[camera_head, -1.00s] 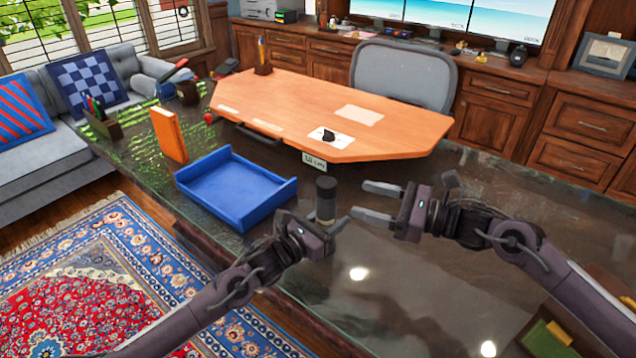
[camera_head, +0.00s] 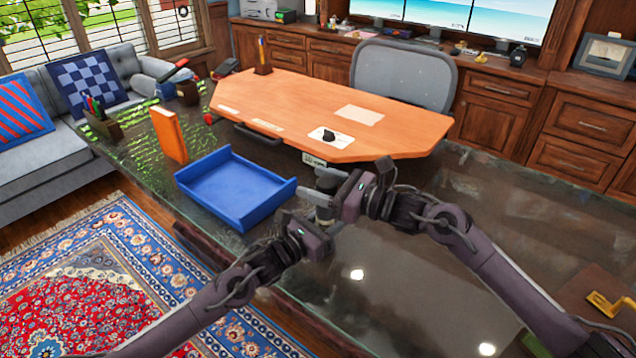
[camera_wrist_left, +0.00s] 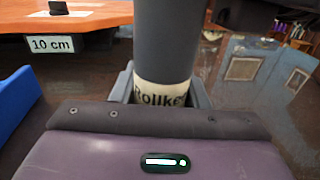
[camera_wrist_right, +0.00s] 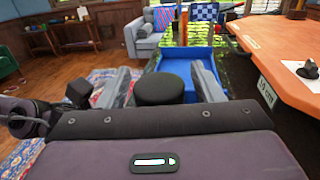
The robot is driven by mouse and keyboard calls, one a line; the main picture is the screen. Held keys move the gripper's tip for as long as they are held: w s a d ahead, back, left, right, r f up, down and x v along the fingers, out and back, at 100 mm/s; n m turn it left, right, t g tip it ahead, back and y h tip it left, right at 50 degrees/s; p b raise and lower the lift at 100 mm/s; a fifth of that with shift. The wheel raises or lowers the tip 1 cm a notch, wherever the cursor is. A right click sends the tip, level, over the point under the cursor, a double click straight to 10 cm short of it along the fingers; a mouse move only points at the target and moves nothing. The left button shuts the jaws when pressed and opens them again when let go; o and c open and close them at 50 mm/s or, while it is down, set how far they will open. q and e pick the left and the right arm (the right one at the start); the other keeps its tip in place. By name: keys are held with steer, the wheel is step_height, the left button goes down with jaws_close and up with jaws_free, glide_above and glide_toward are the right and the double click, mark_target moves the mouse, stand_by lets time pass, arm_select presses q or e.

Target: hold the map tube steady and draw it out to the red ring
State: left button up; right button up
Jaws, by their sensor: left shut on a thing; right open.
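The map tube (camera_wrist_left: 168,45) is dark grey and stands upright, with a pale printed band (camera_wrist_left: 162,95) low on it. My left gripper (camera_head: 317,220) is shut on the tube near this band. My right gripper (camera_head: 326,192) is at the tube's upper end, above the left gripper. In the right wrist view its fingers stand open on either side of the round black top (camera_wrist_right: 158,91), with a gap visible at least on the right. No red ring shows; part of the tube is hidden by the grippers.
A blue tray (camera_head: 240,222) lies left of the grippers, with an upright orange book (camera_head: 168,136) behind it. The raised orange desktop (camera_head: 300,105) with a "10 cm" tag (camera_wrist_left: 52,44) is just behind. The dark stone top (camera_head: 420,290) is clear in front.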

steer(key=shift+a, duration=0.15)
steer(key=shift+c, duration=0.2)
jaws_close()
step_height(320, 180, up, 9)
steer(key=shift+r, duration=0.1)
steer(key=shift+w, duration=0.1)
stand_by(0.3)
steer(key=shift+o, duration=0.2)
jaws_free()
